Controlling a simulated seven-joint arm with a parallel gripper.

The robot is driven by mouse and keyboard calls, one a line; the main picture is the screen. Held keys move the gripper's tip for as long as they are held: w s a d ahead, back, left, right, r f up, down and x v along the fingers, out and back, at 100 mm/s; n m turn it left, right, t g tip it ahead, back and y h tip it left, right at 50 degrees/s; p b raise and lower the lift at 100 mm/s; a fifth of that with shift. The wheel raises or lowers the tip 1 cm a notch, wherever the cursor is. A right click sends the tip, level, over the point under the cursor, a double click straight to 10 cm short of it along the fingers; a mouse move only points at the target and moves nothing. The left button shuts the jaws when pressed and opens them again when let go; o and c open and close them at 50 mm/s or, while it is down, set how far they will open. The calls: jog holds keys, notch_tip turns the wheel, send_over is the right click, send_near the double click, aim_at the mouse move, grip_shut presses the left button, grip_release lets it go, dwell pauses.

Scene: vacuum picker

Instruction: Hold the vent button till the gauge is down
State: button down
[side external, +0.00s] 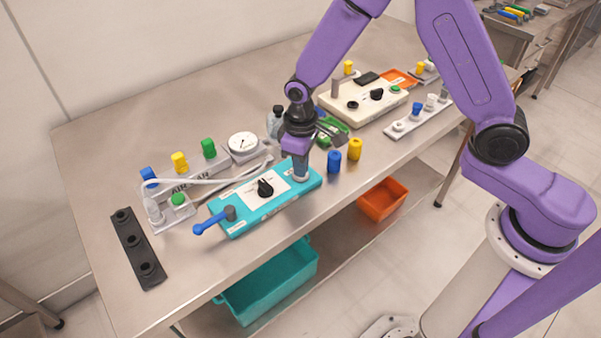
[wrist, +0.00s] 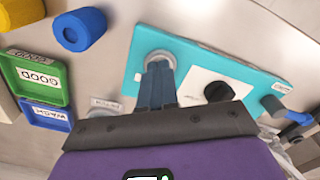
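The teal panel (side external: 240,209) lies on the bench with a black knob (side external: 265,188), a blue lever (side external: 213,220) and a pale round fitting at its right end. My gripper (side external: 300,176) points down at that fitting, with its fingers together. The wrist view shows the fingertips (wrist: 158,66) at the pale ring (wrist: 160,55) on the teal panel (wrist: 200,62); whether they touch or press a button there is hidden. The round white gauge (side external: 243,143) stands behind the panel; its needle is too small to read. A green button (side external: 178,199) sits on a grey block left of the panel.
Blue (side external: 334,161) and yellow (side external: 355,149) cylinders stand right of my gripper. Green (wrist: 38,78) and blue (wrist: 46,115) labelled trays lie nearby. A cream panel (side external: 383,106) stands farther back. A black strip (side external: 137,251) lies at the left. White tubing runs behind the teal panel.

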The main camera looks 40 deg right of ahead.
jog(key=shift+r, duration=0.1)
dwell(0.3)
jog(key=shift+r, duration=2.9)
jog(key=shift+s+r, duration=0.2)
jog(key=shift+s, duration=0.05)
jog(key=s+d+r+n, duration=0.2)
jog(key=s+d+r, duration=0.1)
jog(key=s, duration=0.5)
jog(key=s+d+r+n, duration=0.2)
jog(key=s+d, duration=0.3)
jog(key=s, duration=0.4)
jog(key=s+d+r+n, duration=0.2)
jog(key=s+d+r, duration=0.1)
jog(key=s, duration=0.6)
jog(key=shift+d+r+n, duration=0.3)
jog(key=shift+d+r, duration=0.1)
jog(key=shift+d, duration=0.2)
